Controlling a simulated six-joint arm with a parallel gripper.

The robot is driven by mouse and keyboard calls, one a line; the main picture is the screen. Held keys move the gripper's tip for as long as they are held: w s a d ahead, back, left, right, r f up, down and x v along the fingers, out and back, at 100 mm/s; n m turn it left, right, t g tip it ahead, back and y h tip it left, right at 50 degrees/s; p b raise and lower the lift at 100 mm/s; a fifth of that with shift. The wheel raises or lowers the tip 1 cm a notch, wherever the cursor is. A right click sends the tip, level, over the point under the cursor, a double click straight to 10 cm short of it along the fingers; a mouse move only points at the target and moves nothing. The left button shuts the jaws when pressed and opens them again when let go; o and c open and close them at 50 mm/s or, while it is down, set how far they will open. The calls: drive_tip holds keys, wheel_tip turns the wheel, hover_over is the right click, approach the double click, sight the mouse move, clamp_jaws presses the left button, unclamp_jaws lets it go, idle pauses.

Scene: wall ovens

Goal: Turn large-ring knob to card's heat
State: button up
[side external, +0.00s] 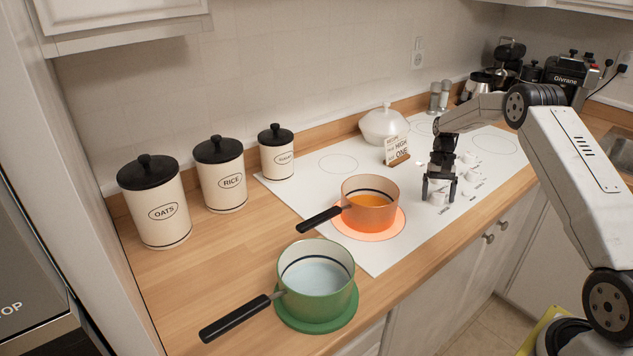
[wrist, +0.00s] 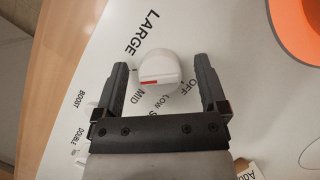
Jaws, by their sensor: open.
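The white large-ring knob (wrist: 160,68) has a red mark and sits beside the printed word LARGE in the wrist view. MID, LOW and OFF show around it; I cannot tell which setting the mark points to. My gripper (wrist: 164,76) is open, its two fingers on either side of the knob with visible gaps. In the side view my gripper (side external: 438,184) points down over the knob (side external: 437,198), partly hiding it. The card (side external: 396,144) stands in a wooden holder on the white hob; HIGH and ONE are readable, its other words are too small.
An orange pot (side external: 370,212) stands on a glowing ring (side external: 396,226) left of my gripper. A green pot (side external: 325,300) is on the counter in front. Other white knobs (side external: 470,158) lie close behind my gripper. A white lidded dish (side external: 384,126) stands at the hob's back.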

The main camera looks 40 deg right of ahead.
drive_tip(key=v, duration=0.7)
drive_tip(key=shift+r, duration=0.4)
drive_tip(key=shift+w, duration=0.1)
drive_tip(key=s+a+r+n+t+h, duration=0.1)
drive_tip(key=a+n, duration=0.1)
drive_tip(key=a, duration=0.7)
drive_tip(key=s+a+r+n+t+h, duration=0.1)
drive_tip(key=s+a+r+n+h, duration=0.1)
drive_tip(key=a, duration=0.6)
drive_tip(key=s+a+f+n+t, duration=0.1)
drive_tip(key=s+a+n+t, duration=0.2)
drive_tip(key=s+a, duration=1)
drive_tip(key=shift+s+a+f+n+t, duration=0.3)
drive_tip(key=shift+s+n+t, duration=0.1)
drive_tip(key=shift+s+n, duration=0.7)
